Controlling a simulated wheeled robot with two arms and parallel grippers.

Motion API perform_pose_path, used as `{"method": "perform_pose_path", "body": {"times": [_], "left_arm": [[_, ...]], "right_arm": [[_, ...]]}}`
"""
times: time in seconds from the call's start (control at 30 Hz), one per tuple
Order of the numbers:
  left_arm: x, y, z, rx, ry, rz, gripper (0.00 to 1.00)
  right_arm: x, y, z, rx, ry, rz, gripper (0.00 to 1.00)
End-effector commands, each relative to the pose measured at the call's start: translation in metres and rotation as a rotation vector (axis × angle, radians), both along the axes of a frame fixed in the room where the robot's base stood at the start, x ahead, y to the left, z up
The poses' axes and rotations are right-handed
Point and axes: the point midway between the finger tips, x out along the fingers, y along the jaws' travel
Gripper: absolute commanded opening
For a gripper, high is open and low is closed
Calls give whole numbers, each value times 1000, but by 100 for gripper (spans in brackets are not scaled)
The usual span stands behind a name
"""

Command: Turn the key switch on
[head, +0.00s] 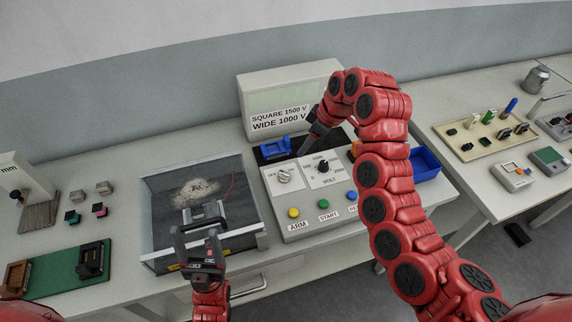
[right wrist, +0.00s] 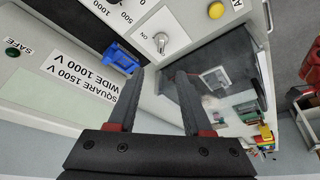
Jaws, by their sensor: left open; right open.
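The key switch (head: 284,177) is a metal knob on a white plate on the grey control panel, left of the black VOLT dial (head: 322,166). In the right wrist view the key switch (right wrist: 161,40) lies just beyond my fingertips, and the word ON shows beside it. My right gripper (head: 305,148) is open and empty, above the panel's back edge, apart from the key switch. In its own view my right gripper (right wrist: 160,76) has its fingers spread. My left gripper (head: 198,238) is open by the front of the glass-covered box, near its handle (head: 204,218); contact is unclear.
Yellow, green and blue buttons (head: 323,204) line the panel's front. A blue connector (head: 275,148) sits behind the panel, before the voltage display (head: 290,95). A blue bin (head: 425,164) is to the right. A green board (head: 66,272) lies left.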

Motion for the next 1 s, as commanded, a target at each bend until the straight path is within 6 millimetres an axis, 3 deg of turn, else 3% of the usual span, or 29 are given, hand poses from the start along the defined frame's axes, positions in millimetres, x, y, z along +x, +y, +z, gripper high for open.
{"method": "perform_pose_path", "body": {"times": [0.33, 0.53, 0.67, 0.8, 1.0], "left_arm": [[0, 0, -5, 0, 0, 0, 68], [0, 0, -19, 0, 0, 0, 68], [0, 0, -28, 0, 0, 0, 68], [0, 0, -10, 0, 0, 0, 68], [0, 0, -5, 0, 0, 0, 68]], "right_arm": [[7, 20, -50, -3, 1, 4, 50], [13, 28, -75, -4, -3, 3, 50], [17, 37, -101, -4, 0, 5, 50], [21, 46, -120, -4, 6, 2, 50], [27, 53, -142, -3, -1, 2, 50]]}}
